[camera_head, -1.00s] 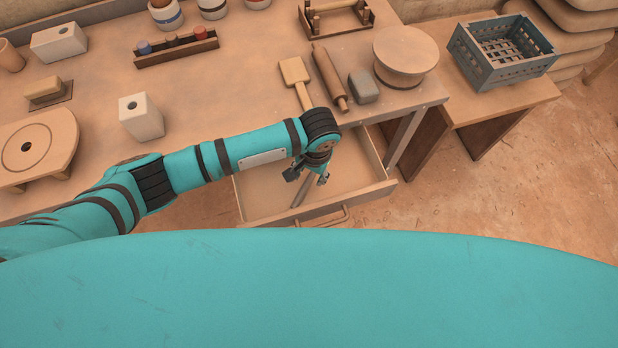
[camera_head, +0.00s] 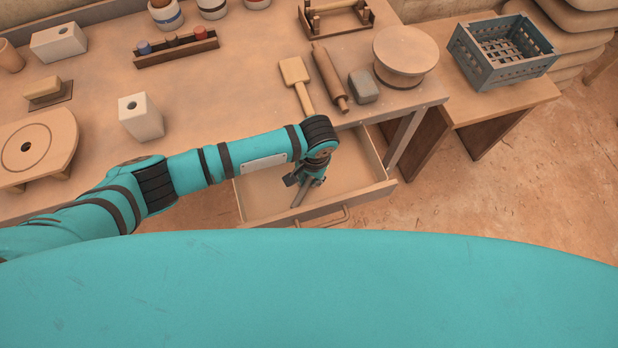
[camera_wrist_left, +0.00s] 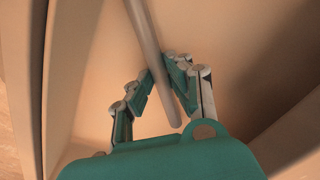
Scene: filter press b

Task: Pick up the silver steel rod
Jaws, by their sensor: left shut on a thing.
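The steel rod (camera_head: 299,195) is a thin grey bar inside the open drawer (camera_head: 368,200) under the workbench. My left gripper (camera_head: 306,180) reaches down into the drawer and is shut on the rod. In the left wrist view the rod (camera_wrist_left: 148,36) runs from the top edge down between the fingers of my left gripper (camera_wrist_left: 160,82), with its near end showing close to the palm. I cannot tell whether the rod touches the drawer floor. My right gripper is not in view.
Drawer walls stand close around the gripper, with a bar handle (camera_head: 325,218) in front. A wooden paddle (camera_head: 296,82), a rolling pin (camera_head: 329,77), a grey block (camera_head: 363,87) and a round stand (camera_head: 405,55) lie on the bench above. A blue crate (camera_head: 500,52) sits on the right-hand table.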

